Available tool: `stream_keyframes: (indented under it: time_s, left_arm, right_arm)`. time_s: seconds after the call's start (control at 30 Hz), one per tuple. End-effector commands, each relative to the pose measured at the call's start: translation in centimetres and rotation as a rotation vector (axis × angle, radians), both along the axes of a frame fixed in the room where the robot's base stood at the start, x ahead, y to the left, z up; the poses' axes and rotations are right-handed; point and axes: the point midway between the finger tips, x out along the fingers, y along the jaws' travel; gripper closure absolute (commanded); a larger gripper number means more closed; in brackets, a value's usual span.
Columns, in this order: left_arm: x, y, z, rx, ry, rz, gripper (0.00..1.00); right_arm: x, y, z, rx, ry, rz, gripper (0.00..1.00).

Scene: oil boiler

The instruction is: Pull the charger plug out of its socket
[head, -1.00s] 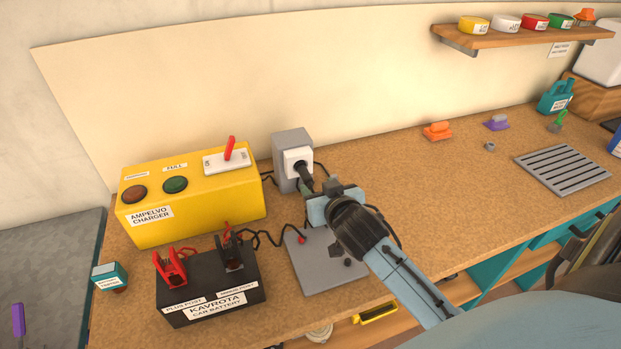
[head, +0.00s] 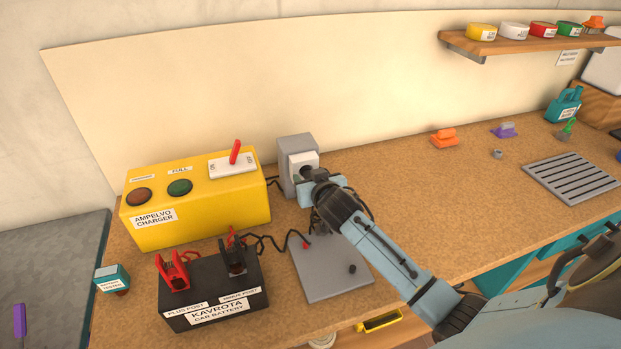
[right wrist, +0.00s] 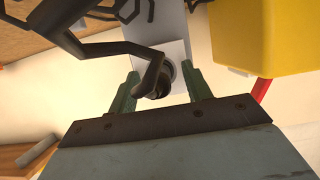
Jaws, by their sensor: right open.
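The socket (head: 303,160) is a white plate on a grey box (head: 296,143) at the back of the bench, just right of the yellow charger. My right gripper (head: 306,178) is in front of it, mostly covering the plug in the head view. In the right wrist view, the black charger plug (right wrist: 160,80) with its bent cable sits at the white socket plate (right wrist: 172,58). The plug lies between the two green fingers of my right gripper (right wrist: 160,92), with gaps on both sides. The gripper is open. My left gripper is not in view.
The yellow charger (head: 195,205) with a red lever switch stands left of the socket, and the black car battery (head: 212,293) in front of it. A grey plate (head: 332,270) lies below my right arm. The bench to the right is mostly clear.

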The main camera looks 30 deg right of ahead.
Motion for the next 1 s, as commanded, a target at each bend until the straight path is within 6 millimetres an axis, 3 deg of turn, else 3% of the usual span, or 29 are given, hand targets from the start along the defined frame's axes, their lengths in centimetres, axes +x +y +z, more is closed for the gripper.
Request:
stream_keyframes:
  time_s: [0.07,0.4,1.0]
  left_arm:
    - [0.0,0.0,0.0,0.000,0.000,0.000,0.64]
    - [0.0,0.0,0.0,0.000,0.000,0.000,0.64]
    - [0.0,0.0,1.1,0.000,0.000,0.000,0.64]
  right_arm:
    - [0.0,0.0,0.0,0.000,0.000,0.000,0.54]
    - [0.0,0.0,0.0,0.000,0.000,0.000,0.98]
    - [-1.9,0.5,0.1,0.000,-0.001,0.001,0.98]
